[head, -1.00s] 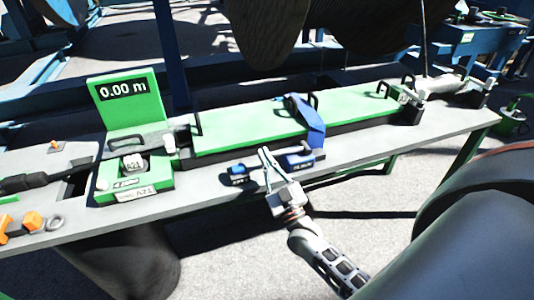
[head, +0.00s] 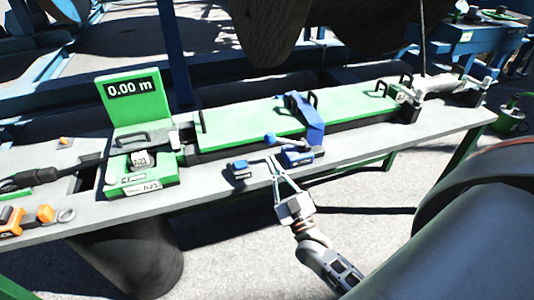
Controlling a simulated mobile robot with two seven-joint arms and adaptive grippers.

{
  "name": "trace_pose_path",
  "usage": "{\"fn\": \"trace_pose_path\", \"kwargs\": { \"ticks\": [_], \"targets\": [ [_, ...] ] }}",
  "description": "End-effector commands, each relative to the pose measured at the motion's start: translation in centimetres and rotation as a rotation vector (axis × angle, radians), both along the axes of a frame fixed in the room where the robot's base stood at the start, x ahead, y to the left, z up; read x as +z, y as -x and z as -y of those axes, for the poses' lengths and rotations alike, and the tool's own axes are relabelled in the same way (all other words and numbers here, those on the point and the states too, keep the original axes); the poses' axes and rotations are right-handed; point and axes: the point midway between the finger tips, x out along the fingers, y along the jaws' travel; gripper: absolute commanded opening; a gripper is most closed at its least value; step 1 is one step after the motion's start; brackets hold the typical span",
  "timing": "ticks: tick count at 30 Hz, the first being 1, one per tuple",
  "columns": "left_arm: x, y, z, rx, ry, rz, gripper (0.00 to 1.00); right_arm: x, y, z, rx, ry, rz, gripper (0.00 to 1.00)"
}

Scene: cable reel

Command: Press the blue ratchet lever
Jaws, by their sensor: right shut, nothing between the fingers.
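The blue ratchet lever (head: 286,142) sits low at the bench's front edge, on a dark blue block (head: 298,157) below the blue clamp arch. Its rounded end (head: 271,139) points left. My right gripper (head: 270,160) comes from the lower right with slim pale fingers, shut and empty. Its fingertips are just below and left of the lever's end, near the block's left side. I cannot tell whether they touch it. My left gripper is out of view.
A small blue box (head: 240,168) lies left of my fingertips. The green bed (head: 250,125) with a blue arch (head: 306,118) lies behind. A green meter (head: 134,98) reads 0.00 m. Orange tools (head: 45,213) lie at the left front. A large drum (head: 480,160) stands at right.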

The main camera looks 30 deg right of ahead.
Motion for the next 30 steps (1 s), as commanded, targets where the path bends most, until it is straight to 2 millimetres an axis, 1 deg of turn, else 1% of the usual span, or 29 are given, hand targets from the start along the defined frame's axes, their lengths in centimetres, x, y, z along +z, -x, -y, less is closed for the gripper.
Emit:
{"fn": "trace_pose_path", "kwargs": {
  "ticks": [1, 3, 6, 9, 17, 30],
  "targets": [
    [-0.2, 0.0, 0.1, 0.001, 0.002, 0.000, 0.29, -0.6, 0.9, -0.1, 0.000, -0.002, -0.003, 0.00],
    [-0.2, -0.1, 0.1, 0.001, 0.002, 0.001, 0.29, -0.9, 1.7, -0.3, 0.001, 0.000, -0.001, 0.00],
    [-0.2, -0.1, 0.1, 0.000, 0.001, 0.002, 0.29, -1.1, 2.6, -0.3, 0.000, -0.001, 0.001, 0.00],
    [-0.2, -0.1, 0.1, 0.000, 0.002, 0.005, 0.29, -1.3, 3.0, -0.4, 0.000, -0.001, 0.002, 0.00],
    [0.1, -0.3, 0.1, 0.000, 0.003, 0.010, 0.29, -1.3, 3.1, -0.4, 0.000, -0.001, 0.003, 0.00],
    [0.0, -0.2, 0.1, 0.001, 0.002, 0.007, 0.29, -1.3, 3.1, -0.4, 0.000, -0.001, 0.003, 0.00]
  ]
}}
